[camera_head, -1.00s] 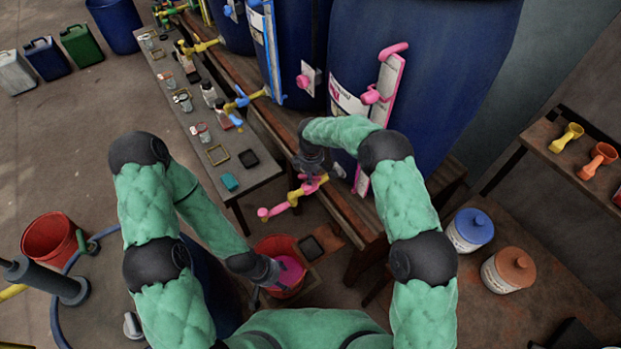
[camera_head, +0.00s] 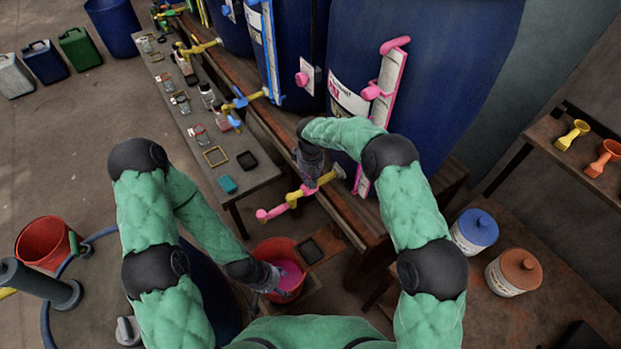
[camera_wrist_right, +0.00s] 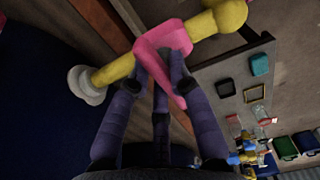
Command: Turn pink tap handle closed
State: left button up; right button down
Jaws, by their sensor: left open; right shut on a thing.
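The pink tap handle (camera_wrist_right: 163,42) sits around the yellow tap pipe (camera_wrist_right: 217,20) in the right wrist view, its flat lever reaching down between my fingers. My right gripper (camera_wrist_right: 161,72) is shut on this lever. In the head view my right gripper (camera_head: 308,176) is at the tap, and the handle is mostly hidden by it. The pink and yellow spout (camera_head: 276,210) points down-left over the red bucket (camera_head: 267,249), which holds pink liquid (camera_head: 289,272). My left gripper (camera_head: 272,283) is open at the bucket's left side; its fingertips are hard to make out.
The large blue vat (camera_head: 440,80) stands behind the tap on a wooden bench (camera_head: 335,205). A grey table (camera_head: 230,165) with jars and small trays is to the left. Blue-lidded (camera_head: 474,231) and brown-lidded (camera_head: 513,271) tubs stand at right.

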jog(key=shift+w+r+m, duration=0.1)
jog(key=shift+m, duration=0.2)
dwell(0.4)
jog(key=c, duration=1.1)
grip_release()
notch_tip(320, 180, up, 12)
